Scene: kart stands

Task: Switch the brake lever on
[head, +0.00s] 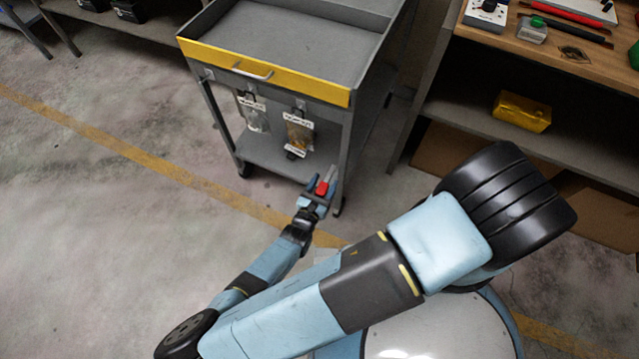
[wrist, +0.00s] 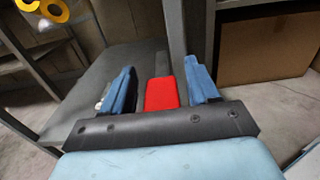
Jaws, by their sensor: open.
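The brake lever has a red grip (head: 321,188) and a dark grey arm; it sits low at the front right leg of the grey cart (head: 345,150). In the wrist view the red grip (wrist: 161,93) lies between the two blue fingers, with a gap on each side. My gripper (head: 317,187) is open around the lever; it also shows in the wrist view (wrist: 160,88). The near end of the grip is partly hidden behind the dark gripper body. I cannot tell the lever's exact position.
The cart has a yellow front edge (head: 262,72) and hanging bags (head: 299,134) above its lower shelf (head: 262,153). A workbench (head: 570,50) with a yellow box (head: 522,111) on its shelf stands at right. The floor at left is clear.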

